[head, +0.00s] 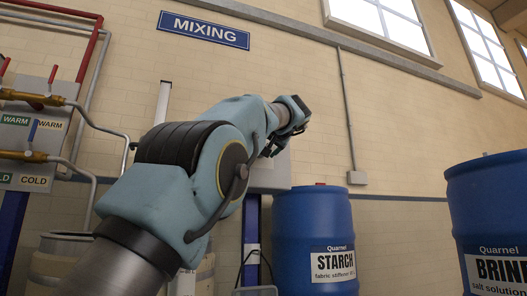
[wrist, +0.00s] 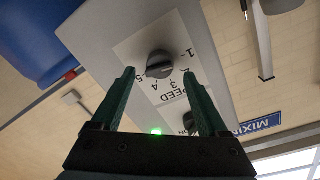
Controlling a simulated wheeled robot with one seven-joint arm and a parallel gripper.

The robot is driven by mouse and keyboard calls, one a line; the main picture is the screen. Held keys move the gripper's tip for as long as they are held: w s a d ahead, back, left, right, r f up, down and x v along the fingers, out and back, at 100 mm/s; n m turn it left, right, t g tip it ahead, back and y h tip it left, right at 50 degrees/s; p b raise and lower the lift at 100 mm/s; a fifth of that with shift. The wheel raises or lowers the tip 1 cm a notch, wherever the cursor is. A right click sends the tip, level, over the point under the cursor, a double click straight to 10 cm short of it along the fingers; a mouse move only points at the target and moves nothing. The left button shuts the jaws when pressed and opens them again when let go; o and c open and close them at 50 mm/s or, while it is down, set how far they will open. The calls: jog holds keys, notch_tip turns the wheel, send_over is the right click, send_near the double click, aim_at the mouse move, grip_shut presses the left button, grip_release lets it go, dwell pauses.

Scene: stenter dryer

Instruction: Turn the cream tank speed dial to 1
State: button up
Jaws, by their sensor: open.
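In the wrist view, a dark round speed dial (wrist: 159,64) sits on a white plate with printed numbers up to 5 and the word SPEED. Its grip bar lies nearly level in the picture; I cannot tell which end is the pointer. My gripper (wrist: 159,71) is open and empty, with one green finger to each side of the dial. I cannot tell how far short of the dial the tips are. In the head view my arm hides the dial and most of the grey box (head: 270,170). No tank label for this dial is readable.
A second dark knob (wrist: 206,121), marked ON, is partly behind the right finger. A green lamp (wrist: 156,132) glows below the dial. Blue STARCH (head: 313,230) and BRINE (head: 495,220) drums stand right of the box. WARM and COLD pipe valves (head: 38,97) are at left.

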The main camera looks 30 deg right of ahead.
jog(key=s+a+b, duration=0.1)
jog(key=s+b, duration=0.1)
jog(key=s, duration=0.6)
jog(key=shift+s+a, duration=0.35)
jog(key=shift+a, duration=0.05)
jog(key=shift+r, duration=0.1)
